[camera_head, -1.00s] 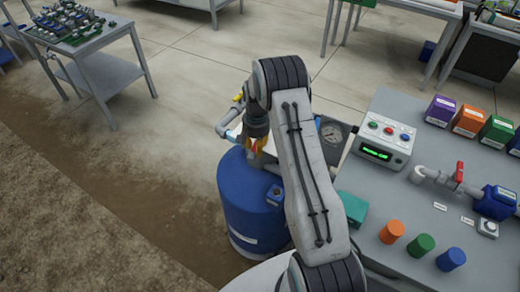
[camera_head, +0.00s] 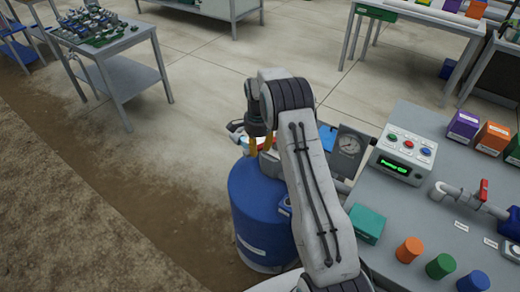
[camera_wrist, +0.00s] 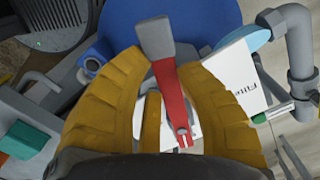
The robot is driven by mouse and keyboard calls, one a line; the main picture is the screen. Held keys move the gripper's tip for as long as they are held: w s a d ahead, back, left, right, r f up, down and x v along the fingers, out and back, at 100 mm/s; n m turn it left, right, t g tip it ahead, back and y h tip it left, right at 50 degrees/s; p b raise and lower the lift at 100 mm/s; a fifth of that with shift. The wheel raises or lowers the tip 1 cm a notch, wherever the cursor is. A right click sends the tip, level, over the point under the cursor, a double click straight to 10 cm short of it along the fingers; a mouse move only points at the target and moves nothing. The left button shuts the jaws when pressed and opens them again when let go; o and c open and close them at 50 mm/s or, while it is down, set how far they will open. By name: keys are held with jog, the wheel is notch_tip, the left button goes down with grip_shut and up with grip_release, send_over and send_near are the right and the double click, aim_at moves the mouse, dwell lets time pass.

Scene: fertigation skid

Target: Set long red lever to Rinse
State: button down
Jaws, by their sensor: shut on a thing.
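The long red lever (camera_wrist: 166,85) shows in the wrist view, with a grey end pointing up the picture and its red shaft running down to a pivot. My gripper (camera_wrist: 160,95) has its yellow fingers on both sides of the lever and is shut on it. A white plate (camera_wrist: 240,75) with the partly hidden word "Filte..." lies to the right of the lever. In the head view my gripper (camera_head: 262,143) points down just above the blue tank (camera_head: 262,215). My arm and fingers hide most of the lever there; I cannot read a Rinse mark.
The grey bench (camera_head: 390,232) on the right holds a control box (camera_head: 403,157), coloured caps and a pipe valve with a short red handle (camera_head: 483,190). Grey pipes (camera_wrist: 302,60) rise at the wrist view's right.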

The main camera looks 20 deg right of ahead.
dwell(0.4)
jog(key=c, duration=0.8)
grip_release()
jog(key=shift+c, duration=0.2)
jog(key=shift+r, duration=0.1)
notch_tip(320, 180, up, 12)
